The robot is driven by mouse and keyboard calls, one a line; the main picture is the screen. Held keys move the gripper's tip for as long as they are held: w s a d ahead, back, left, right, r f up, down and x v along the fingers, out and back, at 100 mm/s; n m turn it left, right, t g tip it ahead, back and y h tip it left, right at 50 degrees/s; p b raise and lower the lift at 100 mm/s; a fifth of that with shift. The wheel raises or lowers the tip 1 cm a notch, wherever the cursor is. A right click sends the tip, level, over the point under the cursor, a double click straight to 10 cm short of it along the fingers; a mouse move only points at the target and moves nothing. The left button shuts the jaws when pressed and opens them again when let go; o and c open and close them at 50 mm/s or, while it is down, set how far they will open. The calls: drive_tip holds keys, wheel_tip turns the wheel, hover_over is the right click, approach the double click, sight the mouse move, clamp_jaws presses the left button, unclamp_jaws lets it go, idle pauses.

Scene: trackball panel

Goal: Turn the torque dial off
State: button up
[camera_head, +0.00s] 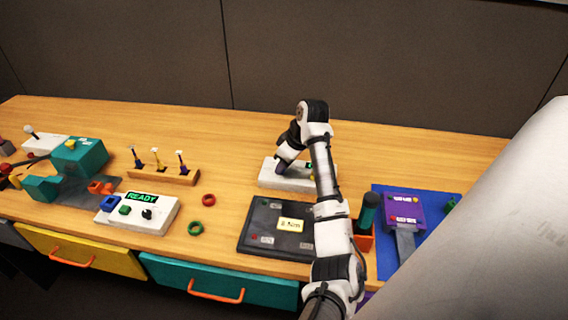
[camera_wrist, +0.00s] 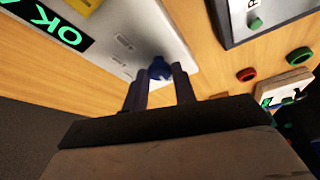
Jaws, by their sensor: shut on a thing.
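A white panel box (camera_head: 270,180) stands mid-table and is partly hidden behind my arm. The wrist view shows its pale top (camera_wrist: 135,30) with a lit green "OK" display (camera_wrist: 60,28) and small labels. A dark blue round knob (camera_wrist: 159,68) sits near the panel's edge; it looks like the dial, but its marking is not readable. My gripper (camera_wrist: 161,76) is at this knob, with one finger on each side, shut on it. In the head view my gripper (camera_head: 283,166) is low over the panel, and the knob is hidden.
A dark board (camera_head: 262,228) with a yellow "Nm" label lies in front of the panel. Red (camera_head: 208,200) and green (camera_head: 195,228) rings lie to its left. A "READY" box (camera_head: 160,215) stands further left, a purple device (camera_head: 403,208) right. The table behind is clear.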

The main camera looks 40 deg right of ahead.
drive_tip(key=o, duration=1)
drive_tip(key=b+v, duration=0.1)
drive_tip(key=v, duration=1.2)
drive_tip(key=shift+s+d+r, duration=0.1)
drive_tip(key=shift+s+r, duration=0.1)
drive_tip(key=shift+r, duration=0.2)
